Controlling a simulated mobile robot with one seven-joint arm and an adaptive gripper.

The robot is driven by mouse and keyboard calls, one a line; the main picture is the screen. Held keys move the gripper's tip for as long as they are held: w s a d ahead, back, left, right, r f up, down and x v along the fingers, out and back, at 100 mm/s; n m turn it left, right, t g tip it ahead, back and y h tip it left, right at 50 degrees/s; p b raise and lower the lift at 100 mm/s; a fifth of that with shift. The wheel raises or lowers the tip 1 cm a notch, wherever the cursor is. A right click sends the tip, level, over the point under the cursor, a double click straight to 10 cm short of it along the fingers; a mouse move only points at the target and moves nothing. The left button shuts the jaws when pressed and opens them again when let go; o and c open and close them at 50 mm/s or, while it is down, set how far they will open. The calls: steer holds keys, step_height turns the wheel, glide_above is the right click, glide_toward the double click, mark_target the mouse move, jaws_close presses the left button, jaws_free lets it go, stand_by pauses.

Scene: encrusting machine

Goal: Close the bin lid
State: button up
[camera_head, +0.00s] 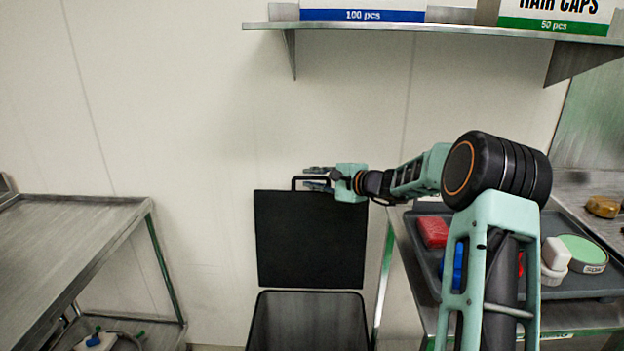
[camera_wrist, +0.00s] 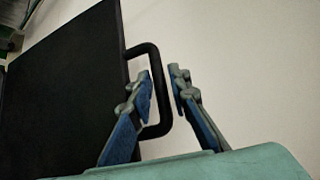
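The black bin lid (camera_head: 310,240) stands upright, open, at the back of the bin, against the wall. The black bin (camera_head: 308,297) is below it, with its open mouth showing. A loop handle (camera_head: 294,183) sits on the lid's top edge. My gripper (camera_head: 319,178) is at that handle, coming in from the right. In the wrist view, the lid (camera_wrist: 75,85) and handle (camera_wrist: 160,95) are close. My gripper's fingers (camera_wrist: 162,88) are apart, with the handle's bar showing between them. Whether either finger touches the bar is unclear.
A metal table (camera_head: 75,235) stands on the left. On the right, a grey tray (camera_head: 590,285) on a counter holds a red item, white containers and a green-topped tub. A wall shelf (camera_head: 440,29) with boxes is above. The wall left of the lid is clear.

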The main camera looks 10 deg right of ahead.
jaws_close()
steer(key=shift+s+b, duration=0.15)
steer(key=shift+b, duration=0.2)
stand_by(0.3)
